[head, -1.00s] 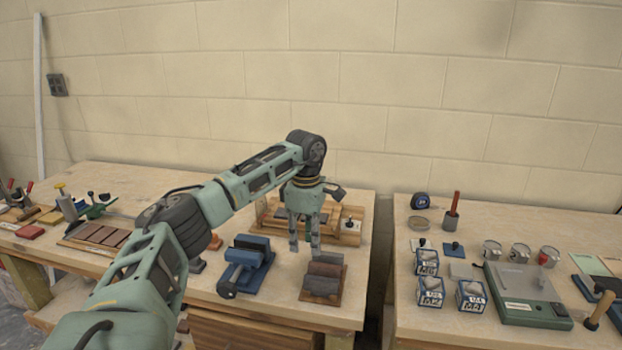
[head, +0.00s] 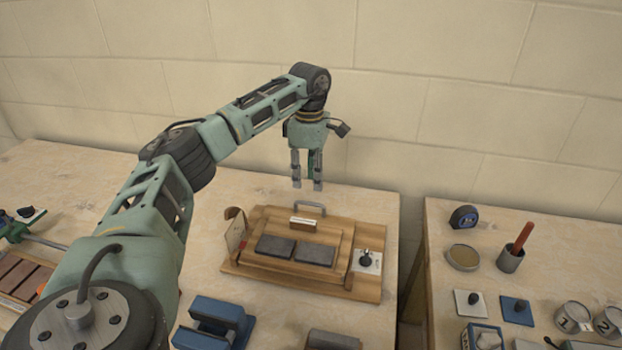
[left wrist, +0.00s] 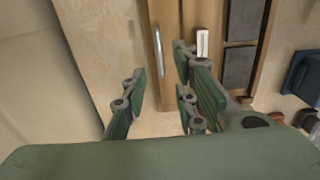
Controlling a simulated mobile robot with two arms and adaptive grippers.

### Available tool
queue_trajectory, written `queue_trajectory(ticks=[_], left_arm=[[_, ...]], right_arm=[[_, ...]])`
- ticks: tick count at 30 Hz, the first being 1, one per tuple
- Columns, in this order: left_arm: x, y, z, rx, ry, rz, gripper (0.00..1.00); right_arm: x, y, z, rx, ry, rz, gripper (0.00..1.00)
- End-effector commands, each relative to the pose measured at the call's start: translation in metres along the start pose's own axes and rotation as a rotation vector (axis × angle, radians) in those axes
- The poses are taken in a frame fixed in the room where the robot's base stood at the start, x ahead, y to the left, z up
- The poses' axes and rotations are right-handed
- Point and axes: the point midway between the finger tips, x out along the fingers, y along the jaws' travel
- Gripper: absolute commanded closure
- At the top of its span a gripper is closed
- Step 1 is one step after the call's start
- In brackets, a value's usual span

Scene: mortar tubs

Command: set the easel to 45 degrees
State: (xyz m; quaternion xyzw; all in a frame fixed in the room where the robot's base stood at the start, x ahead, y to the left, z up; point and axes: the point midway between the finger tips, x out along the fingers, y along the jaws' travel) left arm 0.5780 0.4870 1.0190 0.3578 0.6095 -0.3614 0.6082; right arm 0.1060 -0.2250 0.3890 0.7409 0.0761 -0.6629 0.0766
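The easel is a wooden board lying low on its wooden base (head: 250,270), with two dark tiles (head: 295,251) on it. A metal bar handle (head: 297,206) stands at its back edge; it also shows in the left wrist view (left wrist: 158,48). A small white label (head: 303,222) sits near the handle. An upright plate (head: 236,233) stands at the left and a black knob (head: 366,257) on a pale plate at the right. My left gripper (head: 307,186) points down above the handle, fingers apart and empty, touching nothing that I can see. My right gripper is not in view.
In front of the easel are a blue block-like fixture (head: 213,322) and a grey-brown block (head: 333,340). A gap separates this table from the right one, which holds a tape measure (head: 464,216) and a cup (head: 511,259). The wall is close behind.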

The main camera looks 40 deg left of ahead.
Motion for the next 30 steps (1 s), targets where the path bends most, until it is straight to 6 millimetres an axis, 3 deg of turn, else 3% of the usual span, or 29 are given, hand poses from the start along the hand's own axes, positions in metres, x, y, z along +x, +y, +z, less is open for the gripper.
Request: queue_trajectory(ticks=[6, 18, 29, 30], left_arm=[[0.015, -0.001, 0.000, 0.001, 0.002, -0.004, 0.73], [0.072, -0.001, 0.000, 0.000, 0.001, -0.003, 0.73], [0.079, 0.000, 0.000, 0.000, 0.000, 0.000, 0.73], [0.078, 0.000, 0.000, 0.000, 0.000, 0.000, 0.77]], right_arm=[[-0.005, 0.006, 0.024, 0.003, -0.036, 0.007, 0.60], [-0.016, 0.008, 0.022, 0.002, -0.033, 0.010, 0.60], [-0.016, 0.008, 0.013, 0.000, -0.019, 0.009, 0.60], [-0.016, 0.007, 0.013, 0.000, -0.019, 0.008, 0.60]])
